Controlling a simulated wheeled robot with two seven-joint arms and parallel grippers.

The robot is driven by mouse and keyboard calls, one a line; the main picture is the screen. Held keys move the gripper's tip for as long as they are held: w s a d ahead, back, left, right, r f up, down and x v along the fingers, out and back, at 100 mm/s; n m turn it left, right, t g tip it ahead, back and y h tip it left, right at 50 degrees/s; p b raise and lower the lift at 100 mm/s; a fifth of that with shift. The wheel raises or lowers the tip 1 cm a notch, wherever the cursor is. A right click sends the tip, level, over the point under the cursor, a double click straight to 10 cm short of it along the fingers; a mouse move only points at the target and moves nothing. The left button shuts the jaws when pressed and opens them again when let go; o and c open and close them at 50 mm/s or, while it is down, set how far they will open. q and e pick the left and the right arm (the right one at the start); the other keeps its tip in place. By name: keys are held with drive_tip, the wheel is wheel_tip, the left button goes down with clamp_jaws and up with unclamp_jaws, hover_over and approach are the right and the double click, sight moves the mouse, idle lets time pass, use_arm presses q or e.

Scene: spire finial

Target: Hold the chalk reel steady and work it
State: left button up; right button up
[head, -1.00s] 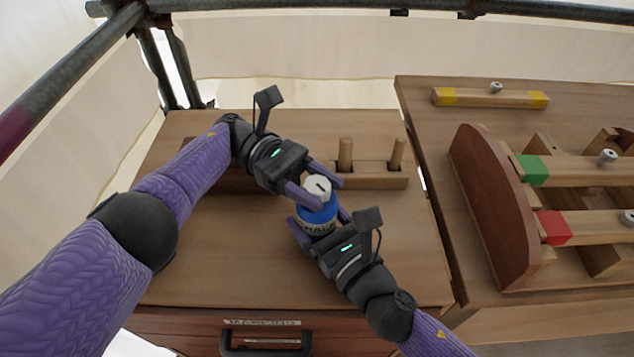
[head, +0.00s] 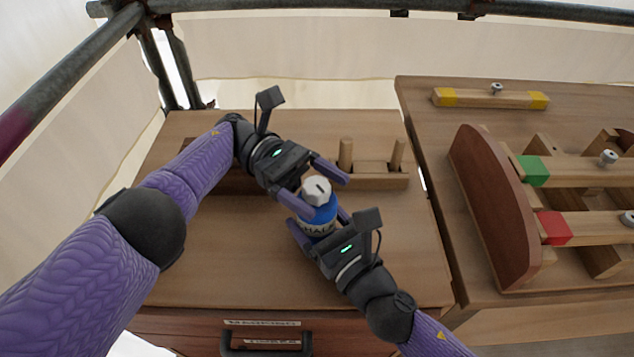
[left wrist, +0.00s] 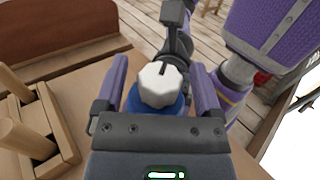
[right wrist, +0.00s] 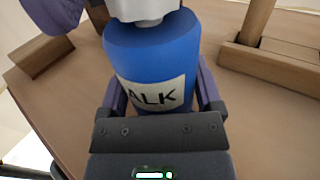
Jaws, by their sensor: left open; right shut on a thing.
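The chalk reel is a blue cylinder (head: 322,217) with a white label and a white ribbed knob (head: 316,189) with a dark slot on top. It stands at the middle of the wooden bench top. My right gripper (head: 322,229) is shut around the blue body from the front; the body and its label show large in the right wrist view (right wrist: 150,65). My left gripper (head: 318,187) is open, its fingers apart on either side of the knob. In the left wrist view the knob (left wrist: 160,84) sits between the open fingers with gaps on both sides.
A wooden rack with upright pegs (head: 375,172) stands behind the reel. On the right bench are a yellow-ended bar (head: 490,98) and a wooden frame with green (head: 533,170) and red (head: 553,228) blocks. A labelled drawer (head: 265,340) is at the front. The bench top's front left is clear.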

sight(317, 185)
use_arm(q)
wheel_tip(317, 185, up, 10)
idle(0.4)
